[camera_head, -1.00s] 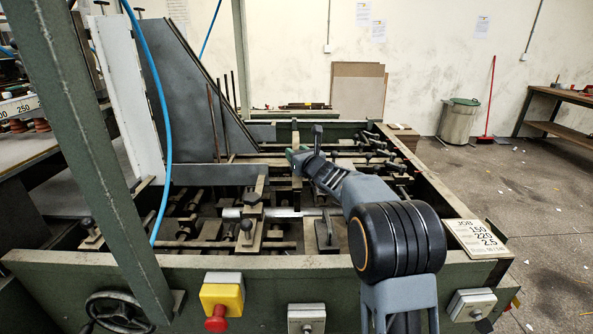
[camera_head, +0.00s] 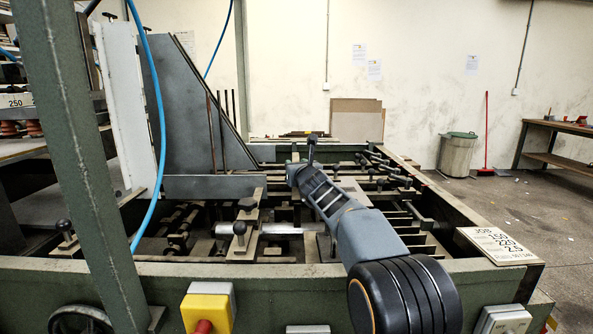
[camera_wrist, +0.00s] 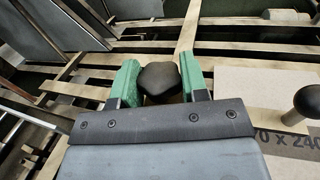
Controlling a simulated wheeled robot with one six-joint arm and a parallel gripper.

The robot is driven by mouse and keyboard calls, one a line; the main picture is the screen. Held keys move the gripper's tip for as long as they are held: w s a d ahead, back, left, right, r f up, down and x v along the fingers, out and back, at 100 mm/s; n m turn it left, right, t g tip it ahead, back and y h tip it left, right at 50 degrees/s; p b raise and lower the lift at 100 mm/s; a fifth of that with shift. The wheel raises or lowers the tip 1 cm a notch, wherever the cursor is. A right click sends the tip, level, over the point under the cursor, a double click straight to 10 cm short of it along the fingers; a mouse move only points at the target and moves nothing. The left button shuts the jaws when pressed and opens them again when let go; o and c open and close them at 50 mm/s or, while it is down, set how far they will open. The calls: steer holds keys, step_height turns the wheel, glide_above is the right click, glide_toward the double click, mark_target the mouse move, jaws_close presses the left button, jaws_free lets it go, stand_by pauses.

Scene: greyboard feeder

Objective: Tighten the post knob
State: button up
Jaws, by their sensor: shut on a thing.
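In the wrist view, a black, lobed post knob (camera_wrist: 160,78) sits between the green fingers of my gripper (camera_wrist: 158,70). The fingers are closed on its two sides. The post under the knob is hidden by the knob and the gripper body. In the head view my gripper (camera_head: 296,168) is over the far middle of the machine bed, and the gripped knob cannot be made out there.
A second black knob (camera_wrist: 307,101) stands at the right by a pale board (camera_wrist: 262,95) with printed figures. In the head view, more knobbed clamps (camera_head: 240,229) stand left of my arm. A job sign (camera_head: 495,244) lies on the right rail. A blue hose (camera_head: 160,130) hangs at left.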

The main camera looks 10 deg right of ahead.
steer(key=o, duration=0.9)
steer(key=shift+s, duration=0.1)
steer(key=s, duration=0.4)
steer(key=s+b, duration=0.1)
steer(key=s, duration=0.4)
steer(key=s+d+b, duration=0.1)
steer(key=s, duration=0.3)
steer(key=shift+s, duration=0.3)
